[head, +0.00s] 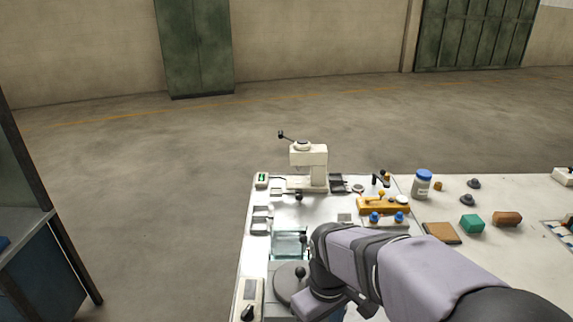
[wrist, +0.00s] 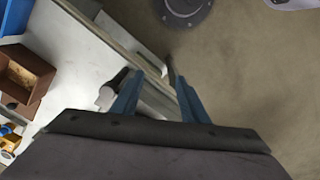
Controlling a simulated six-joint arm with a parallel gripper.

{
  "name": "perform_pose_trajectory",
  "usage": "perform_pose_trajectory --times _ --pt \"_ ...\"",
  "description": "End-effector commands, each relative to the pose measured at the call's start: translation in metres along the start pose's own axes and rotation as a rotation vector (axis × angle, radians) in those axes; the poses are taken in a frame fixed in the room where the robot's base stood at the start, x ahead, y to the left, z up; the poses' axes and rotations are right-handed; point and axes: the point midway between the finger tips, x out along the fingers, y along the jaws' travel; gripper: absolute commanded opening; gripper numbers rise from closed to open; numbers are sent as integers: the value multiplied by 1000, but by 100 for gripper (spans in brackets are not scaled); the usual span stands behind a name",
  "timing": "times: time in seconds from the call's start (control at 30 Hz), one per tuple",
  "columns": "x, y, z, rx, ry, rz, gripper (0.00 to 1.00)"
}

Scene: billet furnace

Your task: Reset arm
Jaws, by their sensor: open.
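My gripper (wrist: 155,95) shows in the wrist view with its two blue fingers apart and nothing between them. It points down near the table's edge, with grey floor below and to the right. In the head view my arm reaches across the front of the white table (head: 250,240), and the gripper itself is hidden behind the arm. A dark-handled white part (wrist: 108,92) lies close to the left finger in the wrist view; whether they touch I cannot tell.
On the table stand a white press-like device (head: 308,165), a blue-lidded jar (head: 422,184), a green block (head: 472,224) and a brown block (head: 507,219). A brown box (wrist: 22,82) is at the left in the wrist view. Open floor (head: 150,200) lies left of the table.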

Motion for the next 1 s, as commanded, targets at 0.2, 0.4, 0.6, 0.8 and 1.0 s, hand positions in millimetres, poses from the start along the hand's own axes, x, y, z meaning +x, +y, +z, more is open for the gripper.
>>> perform_pose_trajectory --times 0.2,0.4,0.6,0.8,1.0 --pt "12 18 66 350 8 -3 41" --pt "16 20 112 607 17 -4 41" --pt "-24 20 108 583 17 -4 41" --pt "-64 20 108 577 16 -4 41" --pt "-91 20 108 574 15 -4 41"
